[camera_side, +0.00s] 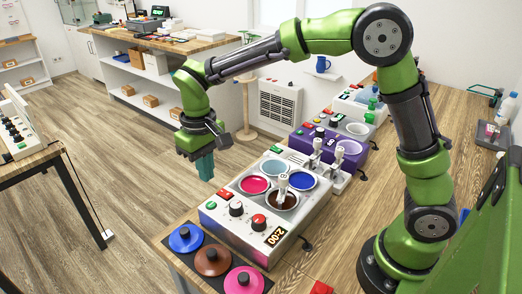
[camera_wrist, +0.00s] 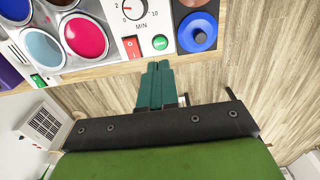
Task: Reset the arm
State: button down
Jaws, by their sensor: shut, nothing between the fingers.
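My gripper (camera_side: 204,165) hangs from the green arm in the side view, pointing down over the floor beyond the bench's left edge. Its teal fingers are shut with nothing between them.
A blue lid (camera_side: 185,238), a brown lid (camera_side: 212,261) and a pink lid (camera_side: 244,281) lie at the bench's near end. A purple machine (camera_side: 344,163) stands behind the white one. A table (camera_side: 30,164) is at far left. The floor (camera_side: 110,150) between is clear.

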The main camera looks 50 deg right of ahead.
jog(key=s+d+r+m+t+y, duration=0.1)
jog(key=s+d+r+m+t, duration=0.1)
jog(key=s, duration=0.7)
jog(key=s+d+r+m+t+y, duration=0.1)
jog(key=s+d+r+m+t, duration=0.1)
jog(key=s+d+r+t, duration=0.3)
jog(key=s+d+r, duration=0.1)
jog(key=s+d, duration=0.3)
jog(key=shift+r, duration=0.4)
jog(key=shift+s+a, duration=0.1)
dwell(5.7)
